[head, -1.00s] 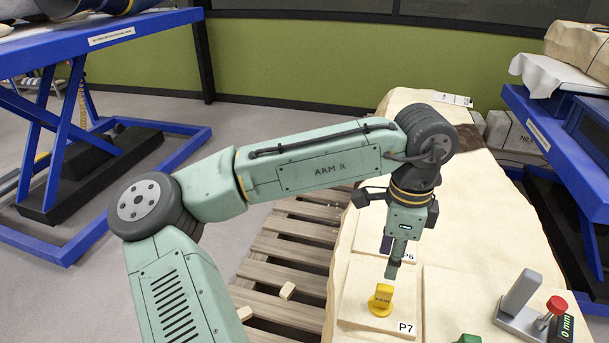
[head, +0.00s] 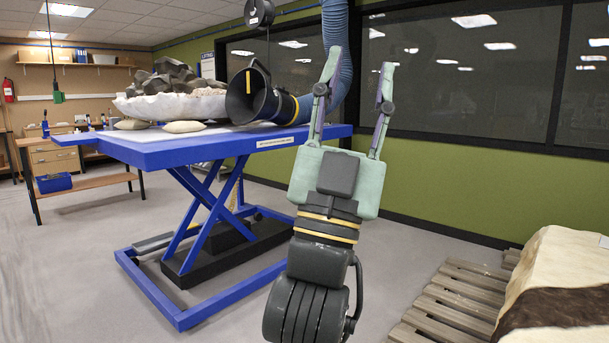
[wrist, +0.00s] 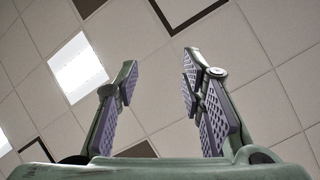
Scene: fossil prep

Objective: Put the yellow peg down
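My gripper (head: 360,68) points upward in the head view, its two fingers spread wide with nothing between them. The wrist view also shows it (wrist: 158,72) open and empty, with purple ribbed pads against the ceiling. The yellow peg does not show in either present view. The pale block (head: 568,275) with a dark brown band is only partly in view at the right edge.
A blue lift table (head: 225,140) stands at the left, bearing dark rocks (head: 185,76) in a white jacket. A black extraction hood (head: 262,100) on a blue hose hangs close behind my arm. A wooden pallet (head: 455,305) lies at lower right. Grey floor is clear at lower left.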

